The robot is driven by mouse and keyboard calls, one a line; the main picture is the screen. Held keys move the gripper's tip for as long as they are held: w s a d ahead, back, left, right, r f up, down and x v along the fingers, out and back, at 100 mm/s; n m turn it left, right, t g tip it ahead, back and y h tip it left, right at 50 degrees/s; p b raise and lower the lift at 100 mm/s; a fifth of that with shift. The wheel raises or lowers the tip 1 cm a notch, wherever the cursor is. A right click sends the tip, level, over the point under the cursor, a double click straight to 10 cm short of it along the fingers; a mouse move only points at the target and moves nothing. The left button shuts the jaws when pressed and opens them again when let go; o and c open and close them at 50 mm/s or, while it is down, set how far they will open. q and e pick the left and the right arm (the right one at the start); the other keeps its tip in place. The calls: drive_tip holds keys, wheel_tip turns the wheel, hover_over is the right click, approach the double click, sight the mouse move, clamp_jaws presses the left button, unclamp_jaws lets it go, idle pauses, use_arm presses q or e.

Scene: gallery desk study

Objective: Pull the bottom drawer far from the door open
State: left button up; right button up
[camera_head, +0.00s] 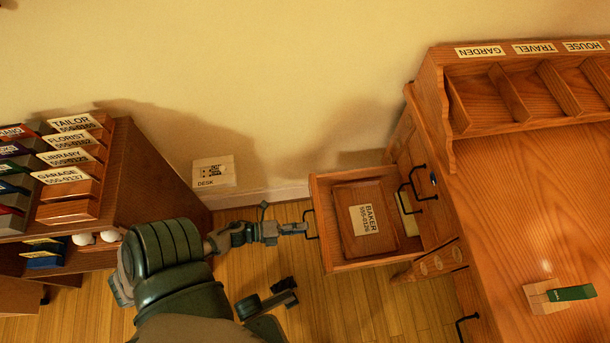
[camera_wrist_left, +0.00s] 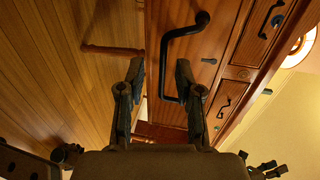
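A wooden drawer (camera_head: 332,257) stands pulled out from the desk (camera_head: 530,190). A box labelled BAKER (camera_head: 350,225) lies inside it. The drawer's dark handle (camera_head: 311,225) is on its left-facing front. My left gripper (camera_head: 296,228) is at this handle. In the left wrist view, its two fingers (camera_wrist_left: 159,75) are apart, with the upright bar of the black handle (camera_wrist_left: 164,68) showing between them. I cannot tell whether they touch it. A dark part that looks like my right gripper (camera_head: 284,292) is low over the floor; its fingers are unclear.
Another desk handle (camera_head: 417,185) is right of the open drawer, and one more handle (camera_head: 467,325) is at the lower edge. A shelf with labelled boxes (camera_head: 68,165) stands at left. Wooden floor (camera_head: 345,305) is clear below the drawer.

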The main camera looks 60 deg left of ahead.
use_arm(q)
drive_tip(key=v, duration=1)
drive_tip(key=shift+f, duration=0.1)
